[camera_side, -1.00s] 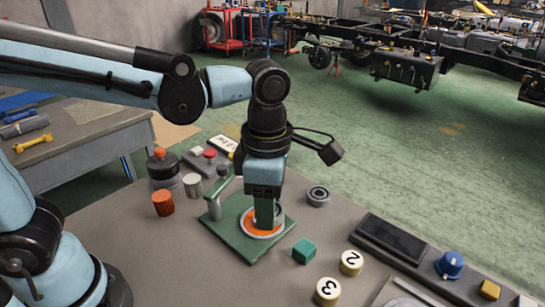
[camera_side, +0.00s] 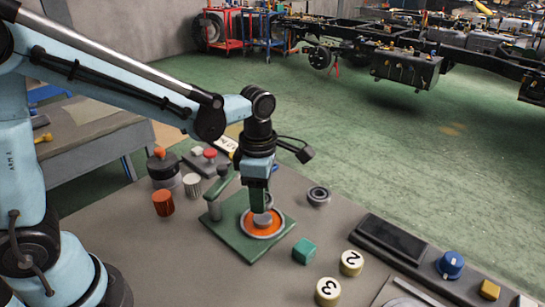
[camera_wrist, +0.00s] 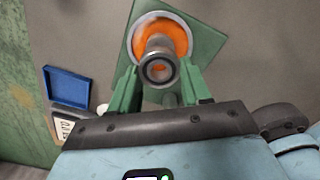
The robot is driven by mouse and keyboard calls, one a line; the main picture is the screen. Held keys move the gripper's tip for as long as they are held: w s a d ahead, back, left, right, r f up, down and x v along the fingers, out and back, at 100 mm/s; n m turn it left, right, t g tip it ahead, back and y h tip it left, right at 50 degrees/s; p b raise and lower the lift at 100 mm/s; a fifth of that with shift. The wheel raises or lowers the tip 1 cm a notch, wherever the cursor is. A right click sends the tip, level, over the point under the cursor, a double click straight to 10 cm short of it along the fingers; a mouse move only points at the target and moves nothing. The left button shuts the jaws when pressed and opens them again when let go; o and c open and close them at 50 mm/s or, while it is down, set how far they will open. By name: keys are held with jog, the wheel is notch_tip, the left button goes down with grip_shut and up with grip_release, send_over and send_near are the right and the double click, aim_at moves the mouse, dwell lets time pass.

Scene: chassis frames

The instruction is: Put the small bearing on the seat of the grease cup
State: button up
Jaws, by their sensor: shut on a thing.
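My gripper (camera_side: 260,208) points down over the grease cup (camera_side: 279,227), a round cup with a grey rim and an orange inside on a green plate. It is shut on the small bearing (camera_side: 262,219), a grey ring-like piece that shows just under the fingertips. In the wrist view the bearing (camera_wrist: 158,69) sits between the green fingers, its dark hole facing the camera and a grey body beyond it. The orange of the cup (camera_wrist: 178,37) shows around it. I cannot tell whether the bearing touches the seat.
Another dark ring bearing (camera_side: 318,195) lies right of the green plate (camera_side: 240,245). A teal cube (camera_side: 304,250) and number caps (camera_side: 351,262) are near the front right. An orange knurled cap (camera_side: 163,202) and a green handle post (camera_side: 213,205) stand left.

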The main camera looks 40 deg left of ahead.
jog(key=shift+f, duration=1.8)
jog(key=shift+f, duration=0.15)
jog(key=o, duration=1.1)
